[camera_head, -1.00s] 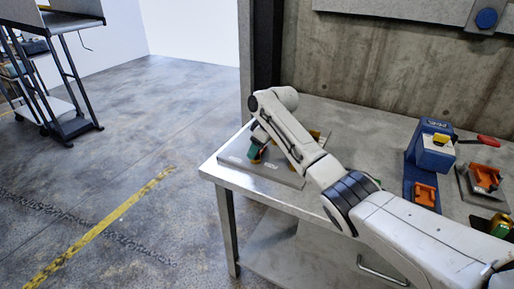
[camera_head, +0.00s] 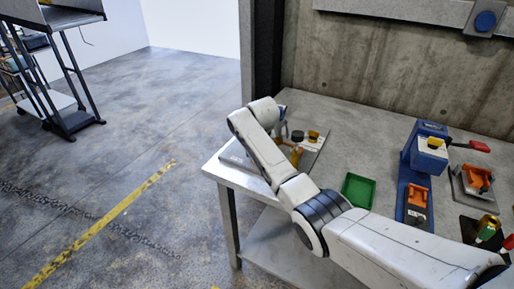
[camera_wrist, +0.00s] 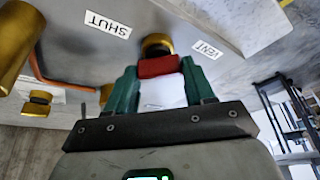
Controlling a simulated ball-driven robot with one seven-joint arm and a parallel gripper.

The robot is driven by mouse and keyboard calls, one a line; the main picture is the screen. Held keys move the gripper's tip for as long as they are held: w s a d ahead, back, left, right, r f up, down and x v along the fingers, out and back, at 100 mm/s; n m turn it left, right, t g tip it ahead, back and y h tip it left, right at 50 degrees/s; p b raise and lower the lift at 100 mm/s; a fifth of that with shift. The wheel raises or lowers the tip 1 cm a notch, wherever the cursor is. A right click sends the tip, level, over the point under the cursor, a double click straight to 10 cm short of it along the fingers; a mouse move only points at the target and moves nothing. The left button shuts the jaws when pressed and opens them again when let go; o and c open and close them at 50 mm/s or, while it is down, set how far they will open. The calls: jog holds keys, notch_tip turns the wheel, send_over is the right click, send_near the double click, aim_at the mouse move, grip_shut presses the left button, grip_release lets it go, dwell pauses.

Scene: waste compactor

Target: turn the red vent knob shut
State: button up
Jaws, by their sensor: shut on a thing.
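The red vent knob (camera_wrist: 158,67) shows in the wrist view, in front of a brass fitting with a dark centre (camera_wrist: 156,43). My gripper (camera_wrist: 159,69) has its two green fingers on either side of the knob and is shut on it. A white label reading SHUT (camera_wrist: 108,24) is to the knob's left, and another label (camera_wrist: 207,49), seemingly VENT, is to its right. In the head view the grey plate (camera_head: 312,150) lies at the table's left end. My arm hides the knob and my fingers there.
Brass cylinders (camera_wrist: 17,42) and an orange pipe (camera_wrist: 43,78) are near my gripper in the wrist view. On the table (camera_head: 345,110) are a green tray (camera_head: 358,190), a blue press-like device (camera_head: 427,152) with a red-ended lever, and an orange part (camera_head: 478,178) on a plate.

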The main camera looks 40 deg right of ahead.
jog(key=m+b, duration=0.1)
jog(key=m, duration=0.1)
jog(key=m+h+b, duration=0.1)
jog(key=m, duration=0.1)
jog(key=shift+w+a+f+m+g+h, duration=0.1)
jog(key=shift+w+m+g+h, duration=0.1)
jog(key=shift+m+g+h, duration=0.15)
jog(key=shift+m+g+h+b, duration=0.25)
jog(key=shift+m+g+b, duration=0.3)
jog(key=shift+m+b, duration=0.6)
jog(key=shift+m, duration=0.6)
jog(key=shift+r+b, duration=0.2)
jog(key=shift+b, duration=0.15)
jog(key=o, duration=1)
jog(key=shift+f+g, duration=0.1)
jog(key=shift+g, duration=0.2)
jog(key=shift+o, duration=0.2)
jog(key=v, duration=1)
jog(key=shift+a+r, duration=0.2)
jog(key=shift+r, duration=0.15)
